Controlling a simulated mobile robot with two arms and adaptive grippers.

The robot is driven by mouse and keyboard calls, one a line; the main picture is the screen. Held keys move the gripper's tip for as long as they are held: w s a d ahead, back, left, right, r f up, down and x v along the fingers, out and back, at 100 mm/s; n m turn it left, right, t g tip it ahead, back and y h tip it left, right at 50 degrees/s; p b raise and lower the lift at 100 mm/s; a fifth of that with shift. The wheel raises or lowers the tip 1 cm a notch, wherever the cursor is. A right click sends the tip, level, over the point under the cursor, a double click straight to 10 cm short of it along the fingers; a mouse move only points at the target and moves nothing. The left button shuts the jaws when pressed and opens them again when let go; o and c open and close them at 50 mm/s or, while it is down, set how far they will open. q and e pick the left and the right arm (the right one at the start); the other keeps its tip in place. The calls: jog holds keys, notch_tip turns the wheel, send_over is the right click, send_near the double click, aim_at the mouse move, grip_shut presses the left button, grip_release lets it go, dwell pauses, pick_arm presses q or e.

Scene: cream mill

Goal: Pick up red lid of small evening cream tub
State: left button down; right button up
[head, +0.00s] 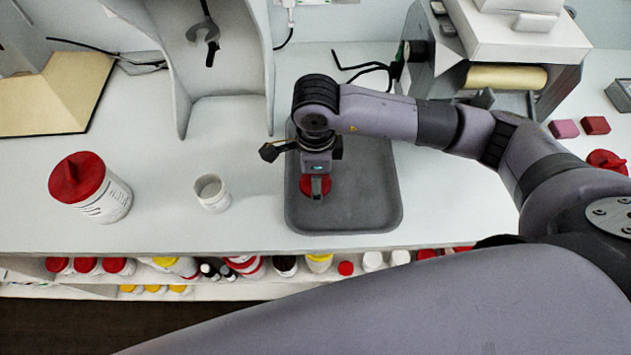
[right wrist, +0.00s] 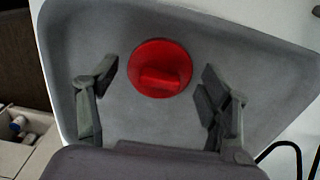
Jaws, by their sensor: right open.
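A round red lid (head: 314,189) with a raised grip bar lies in the grey tray (head: 365,215). In the right wrist view the red lid (right wrist: 160,68) appears between the two spread fingers, with clear gaps on both sides. My right gripper (head: 316,172) is open and empty, over the tray at the lid, partly covering it in the head view. A small white tub (head: 211,194) without a lid stands on the counter left of the tray. My left gripper is not in view.
A larger white tub with a red lid (head: 92,188) stands further left. Several tubs and bottles fill the shelf (head: 215,280) below the counter edge. A machine with a roller (head: 505,77) stands behind right. Two reddish blocks (head: 595,125) lie at the right. Counter between tubs and tray is clear.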

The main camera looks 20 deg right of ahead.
jog(key=shift+c, duration=0.6)
jog(key=c, duration=0.5)
